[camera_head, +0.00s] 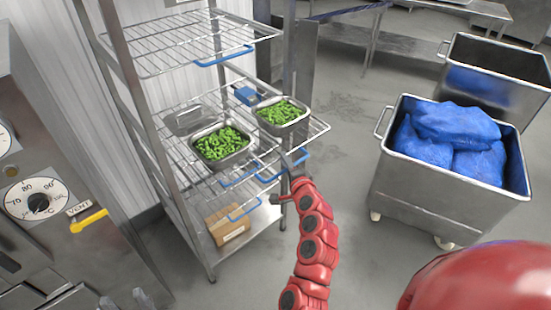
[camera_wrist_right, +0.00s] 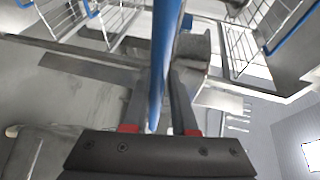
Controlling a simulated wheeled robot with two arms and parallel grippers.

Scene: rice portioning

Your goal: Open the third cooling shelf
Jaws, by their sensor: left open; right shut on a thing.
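The metal cooling rack (camera_head: 172,160) stands left of centre in the head view, with wire shelves that have blue front handles. A wire shelf (camera_head: 318,128) bears trays of green vegetables. My right gripper (camera_head: 291,160) is at a blue handle (camera_head: 270,178) on the rack's right front side. In the right wrist view its fingers (camera_wrist_right: 165,105) are shut on a blue handle bar (camera_wrist_right: 164,50). Which shelf this handle belongs to is hard to tell.
Two vegetable trays (camera_head: 222,145) (camera_head: 281,112) sit side by side. A cardboard box (camera_head: 228,222) stands on the bottom shelf. A steel bin (camera_head: 448,192) with blue bags is at the right. A control panel (camera_head: 45,195) is at the left. Floor between rack and bin is clear.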

